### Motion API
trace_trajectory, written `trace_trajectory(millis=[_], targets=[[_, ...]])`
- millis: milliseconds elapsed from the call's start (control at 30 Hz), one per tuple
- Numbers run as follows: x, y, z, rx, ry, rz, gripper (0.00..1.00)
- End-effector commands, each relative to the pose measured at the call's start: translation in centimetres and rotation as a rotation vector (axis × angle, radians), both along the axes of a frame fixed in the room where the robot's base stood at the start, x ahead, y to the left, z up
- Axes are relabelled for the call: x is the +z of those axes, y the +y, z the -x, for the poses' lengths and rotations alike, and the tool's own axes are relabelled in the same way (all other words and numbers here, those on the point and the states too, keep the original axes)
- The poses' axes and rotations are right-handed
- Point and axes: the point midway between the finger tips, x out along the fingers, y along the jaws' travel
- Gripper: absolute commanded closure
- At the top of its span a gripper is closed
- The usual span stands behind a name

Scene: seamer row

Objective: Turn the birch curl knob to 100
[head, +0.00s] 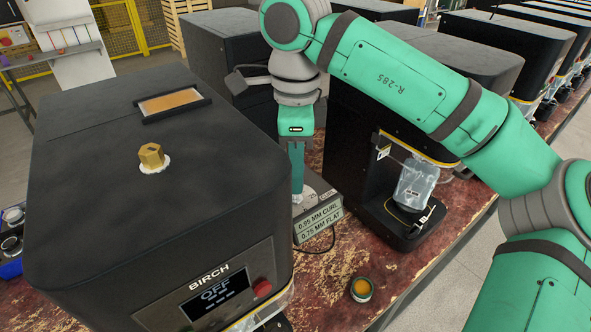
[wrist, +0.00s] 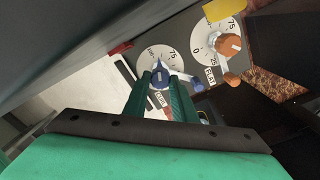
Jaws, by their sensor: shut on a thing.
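The curl knob (wrist: 160,77) is blue, on a round white dial (wrist: 146,60) beside the word CURL in the wrist view. My gripper (wrist: 160,84) is shut on this knob, one green finger on each side. The figure 75 shows on the dial's far side; the fingers hide its near part, and I cannot read the setting. The black Birch machine (head: 160,190) fills the left of the head view, its display (head: 212,292) reading OFF. There, my gripper (head: 297,192) reaches down beside the machine, and the knob is hidden.
An orange knob (wrist: 229,45) on the FLAT dial sits close to the right of the curl knob. A sign (head: 318,218) reads 0.95 MM CURL, 0.75 MM FLAT. A neighbouring black machine (head: 350,150) stands close on the right. A small tin (head: 361,289) lies on the bench.

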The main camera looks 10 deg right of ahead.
Motion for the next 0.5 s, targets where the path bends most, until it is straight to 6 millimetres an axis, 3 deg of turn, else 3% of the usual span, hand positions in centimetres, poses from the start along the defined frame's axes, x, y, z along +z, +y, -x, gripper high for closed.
trace_trajectory(millis=[500], targets=[[0.10, 0.05, -0.05, 0.333, -0.001, -0.001, 0.98]])
